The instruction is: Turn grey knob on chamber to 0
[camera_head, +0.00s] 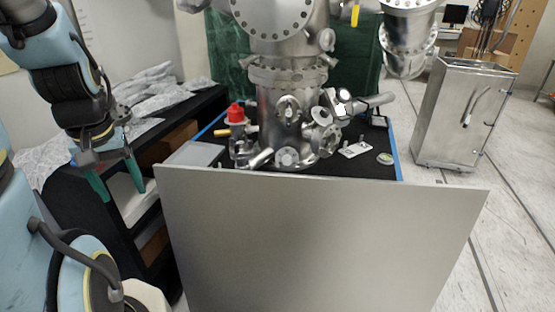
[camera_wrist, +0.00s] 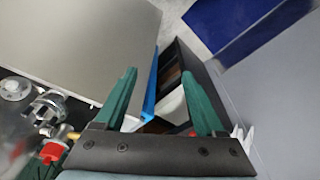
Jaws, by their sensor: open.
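The steel chamber (camera_head: 285,100) stands on a black tabletop behind a large grey panel, with several round flanges and ports around it. A valve with a red cap (camera_head: 236,113) is at its left side. I cannot tell which part is the grey knob. My gripper (camera_head: 118,182) is left of the chamber, over the black shelf unit, apart from the chamber. Its green fingers are spread with nothing between them. In the wrist view my gripper (camera_wrist: 158,75) points away from the chamber fittings (camera_wrist: 48,105); the red cap (camera_wrist: 52,152) shows at lower left.
The grey panel (camera_head: 320,240) blocks the chamber table's front. A black shelf unit (camera_head: 180,125) with crumpled plastic and boxes stands at the left. A metal cabinet (camera_head: 462,115) stands at the right. The floor (camera_head: 510,250) right of the panel is clear.

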